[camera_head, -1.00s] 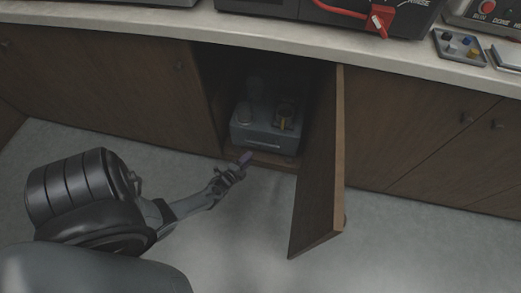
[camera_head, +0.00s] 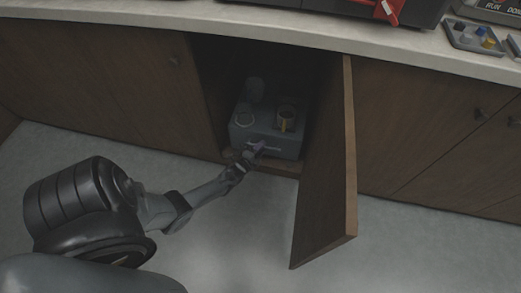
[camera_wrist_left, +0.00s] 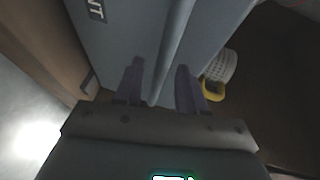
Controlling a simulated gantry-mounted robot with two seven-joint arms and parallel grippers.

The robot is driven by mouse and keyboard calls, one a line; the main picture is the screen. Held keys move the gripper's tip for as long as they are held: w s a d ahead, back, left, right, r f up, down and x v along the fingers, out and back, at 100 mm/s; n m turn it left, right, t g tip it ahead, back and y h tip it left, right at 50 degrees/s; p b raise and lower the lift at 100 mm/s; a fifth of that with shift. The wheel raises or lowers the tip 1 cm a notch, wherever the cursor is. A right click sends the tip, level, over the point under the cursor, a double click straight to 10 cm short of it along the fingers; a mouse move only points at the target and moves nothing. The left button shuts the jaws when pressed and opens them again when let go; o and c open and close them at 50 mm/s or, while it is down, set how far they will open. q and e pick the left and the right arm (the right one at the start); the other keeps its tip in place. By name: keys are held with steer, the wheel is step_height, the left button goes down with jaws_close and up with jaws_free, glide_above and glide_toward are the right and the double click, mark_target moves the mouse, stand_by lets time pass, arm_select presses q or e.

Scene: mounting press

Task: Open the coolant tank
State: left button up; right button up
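The coolant tank (camera_head: 262,141), a blue-grey box, sits inside the open cabinet. Its top carries a round cap (camera_head: 244,119) at left and a cup-like part with yellow on it (camera_head: 286,120) at right. My left gripper (camera_head: 256,147) is at the tank's front, close to a pale handle strip (camera_head: 272,149). In the left wrist view the gripper's purple fingers (camera_wrist_left: 160,85) are apart, over the tank's surface (camera_wrist_left: 125,40). A long ridge runs between them; I cannot tell whether they touch it. The letters "NT" show on the tank. My right gripper is in no view.
The cabinet door (camera_head: 325,170) stands open just right of the tank. The closed panel (camera_head: 110,90) bounds the opening at left. The counter (camera_head: 270,30) overhangs above, with a tray of small coloured parts (camera_head: 474,38) at right. The floor in front is clear.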

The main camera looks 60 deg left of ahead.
arm_select(q)
steer(key=shift+c, duration=0.2)
jaws_close()
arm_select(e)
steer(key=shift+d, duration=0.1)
arm_select(q)
steer(key=shift+s, duration=0.1)
